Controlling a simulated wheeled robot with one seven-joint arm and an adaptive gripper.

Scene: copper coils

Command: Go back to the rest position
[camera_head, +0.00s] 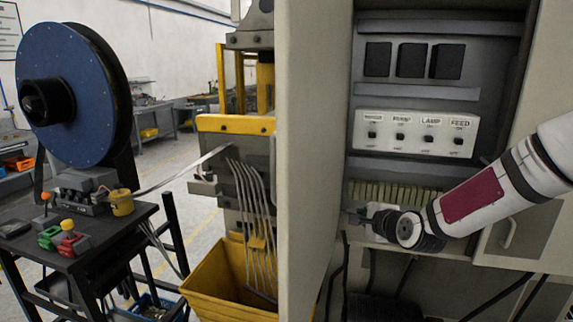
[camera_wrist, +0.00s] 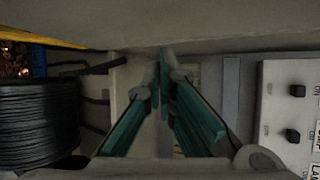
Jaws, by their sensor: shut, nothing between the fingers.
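My gripper (camera_head: 362,218) is in front of the open cabinet, below the white switch panel (camera_head: 415,133) and near the row of pale terminals (camera_head: 393,193). My arm reaches it from the right side. In the wrist view the teal-padded fingers of my gripper (camera_wrist: 164,68) come together at the tips, with nothing seen between them. The switch panel shows at the right of that view (camera_wrist: 292,112), beside the fingers. The fingertips are small and dark in the head view.
The cabinet door (camera_head: 310,150) stands close left of my gripper. A black ribbed object (camera_wrist: 40,122) fills the left of the wrist view. Further left are a yellow bin (camera_head: 228,282), a blue reel (camera_head: 65,95) and a dark table (camera_head: 85,245). Dark cables hang below the terminals.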

